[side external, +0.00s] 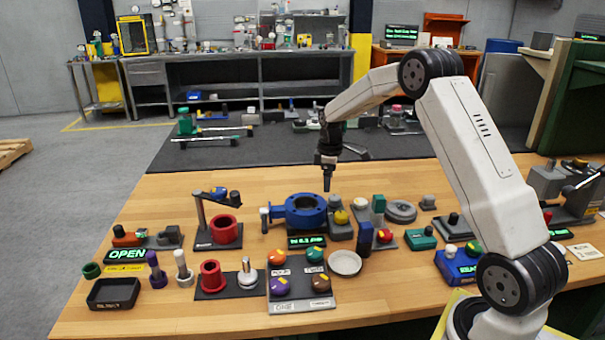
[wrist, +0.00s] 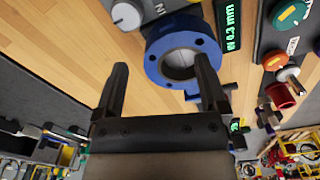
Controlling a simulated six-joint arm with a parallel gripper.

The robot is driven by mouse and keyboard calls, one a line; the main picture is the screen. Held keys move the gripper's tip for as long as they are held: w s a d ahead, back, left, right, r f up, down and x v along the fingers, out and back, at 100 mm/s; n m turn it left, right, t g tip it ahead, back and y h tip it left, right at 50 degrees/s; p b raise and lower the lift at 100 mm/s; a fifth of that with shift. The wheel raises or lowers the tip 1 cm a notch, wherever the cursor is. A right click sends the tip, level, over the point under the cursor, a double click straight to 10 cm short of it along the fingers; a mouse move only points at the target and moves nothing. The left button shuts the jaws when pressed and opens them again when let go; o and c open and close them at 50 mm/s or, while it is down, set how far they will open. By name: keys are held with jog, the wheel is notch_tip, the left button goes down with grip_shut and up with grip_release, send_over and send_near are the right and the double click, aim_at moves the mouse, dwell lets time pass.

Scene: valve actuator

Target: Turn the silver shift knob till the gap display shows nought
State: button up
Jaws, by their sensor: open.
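The silver-grey knob (wrist: 126,14), which I take for the shift knob, is partly cut off at the top of the wrist view, beside partly visible lettering. In the side view it appears as a grey cap (side external: 335,201) on a housing right of the blue ring-shaped valve body (side external: 303,209). The gap display (side external: 306,241) is in front of the valve. Its green digits in the wrist view (wrist: 231,28) end in ".3 mm"; the first digit is unclear. My gripper (side external: 327,188) points down above the valve's right side, apart from the knob. Its fingers (wrist: 160,68) are open and empty.
A yellow knob (side external: 341,217) is close beside the grey one. A panel of coloured knobs (side external: 300,303) and a white round dish (side external: 345,263) stand in front. A green block (side external: 378,206) stands to the right. Bare wood (side external: 240,185) lies behind and left of the valve.

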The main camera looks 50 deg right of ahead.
send_over(335, 197)
jog(key=shift+f+n, duration=0.35)
jog(key=shift+n, duration=0.05)
jog(key=shift+f, duration=0.1)
jog(key=shift+f, duration=3.8)
jog(key=shift+c, duration=0.2)
grip_shut()
